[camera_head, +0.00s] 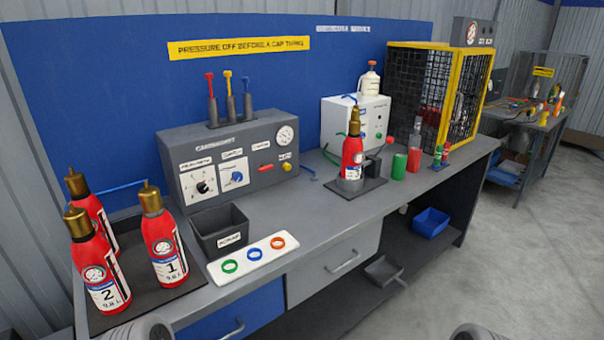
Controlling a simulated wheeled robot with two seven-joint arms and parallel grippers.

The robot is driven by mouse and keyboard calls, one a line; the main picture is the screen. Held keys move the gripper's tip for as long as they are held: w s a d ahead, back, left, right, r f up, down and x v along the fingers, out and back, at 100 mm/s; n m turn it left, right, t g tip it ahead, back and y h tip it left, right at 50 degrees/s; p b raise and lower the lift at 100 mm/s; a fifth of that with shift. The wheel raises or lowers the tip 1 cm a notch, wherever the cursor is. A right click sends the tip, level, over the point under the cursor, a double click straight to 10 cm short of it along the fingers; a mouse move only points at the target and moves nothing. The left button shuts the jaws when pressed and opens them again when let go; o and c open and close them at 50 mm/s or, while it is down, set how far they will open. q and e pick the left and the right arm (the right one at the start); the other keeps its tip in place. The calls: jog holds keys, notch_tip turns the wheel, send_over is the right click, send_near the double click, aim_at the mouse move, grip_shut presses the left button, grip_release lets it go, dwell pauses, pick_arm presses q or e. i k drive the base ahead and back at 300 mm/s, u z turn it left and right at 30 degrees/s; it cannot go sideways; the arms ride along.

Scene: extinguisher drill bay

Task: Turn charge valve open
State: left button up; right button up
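A grey control console (222,144) stands on the bench against the blue wall board. Its front has a white plate with a black dial (202,187), a second plate with a blue knob (237,177), a small red handle (265,168) and a yellow knob (287,167). A round gauge (285,135) sits at its upper right. The labels are too small to read, so I cannot tell which control is the charge valve. Neither gripper shows; only rounded grey parts of mine appear at the bottom edge.
Several red extinguishers (165,248) stand on a dark tray at left. Another extinguisher (352,160) stands before a white box (340,112). A black bin (219,229) and a white ring tray (246,262) sit in front of the console. A yellow-framed cage (465,98) stands at right.

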aim_at(263, 167)
jog(key=z, duration=0.85)
jog(key=k, duration=1.15)
jog(key=z, duration=0.75)
jog(key=i, duration=1.3)
jog(key=u, duration=1.35)
jog(key=i, duration=0.8)
jog(key=u, duration=0.95)
